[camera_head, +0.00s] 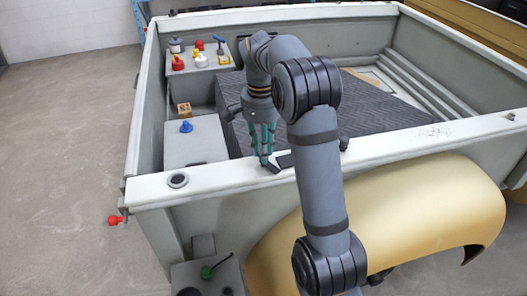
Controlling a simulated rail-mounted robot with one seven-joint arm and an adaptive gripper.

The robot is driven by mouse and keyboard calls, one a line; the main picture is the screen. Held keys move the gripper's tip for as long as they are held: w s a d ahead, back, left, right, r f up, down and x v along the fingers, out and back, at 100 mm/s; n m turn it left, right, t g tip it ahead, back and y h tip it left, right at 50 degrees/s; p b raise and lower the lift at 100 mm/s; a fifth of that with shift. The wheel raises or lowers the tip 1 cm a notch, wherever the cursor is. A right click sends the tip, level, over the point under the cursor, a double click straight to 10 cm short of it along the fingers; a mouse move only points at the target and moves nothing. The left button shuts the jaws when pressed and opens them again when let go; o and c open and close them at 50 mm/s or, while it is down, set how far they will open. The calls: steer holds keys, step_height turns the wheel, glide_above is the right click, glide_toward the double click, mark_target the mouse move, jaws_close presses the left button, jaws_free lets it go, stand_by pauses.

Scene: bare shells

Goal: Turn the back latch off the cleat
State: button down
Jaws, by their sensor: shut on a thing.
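My gripper (266,161), with teal fingers, points down at the white near rail (222,171) of the grey truck-bed shell. Its fingertips are closed at a small black latch part (285,161) on the rail top, and I take this to be the latch. The gripper and arm partly cover it. Another small dark piece (344,144) shows on the rail just right of my arm. I cannot make out the cleat or tell whether the latch sits on it.
A dark quilted pad (385,117) covers much of the bed. A shelf with red, yellow and white items (200,60) stands at the back left. A blue knob (186,127) sits on a grey box. A tan fender (400,200) lies below the rail.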

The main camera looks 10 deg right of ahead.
steer(key=m+b, duration=0.1)
steer(key=m, duration=0.4)
steer(key=shift+a+f, duration=0.1)
stand_by(0.4)
steer(key=c, duration=1.5)
jaws_free()
steer(key=shift+c, duration=0.2)
steer(key=shift+r, duration=0.2)
step_height(320, 180, up, 12)
steer(key=shift+w, duration=0.2)
steer(key=shift+f, duration=0.1)
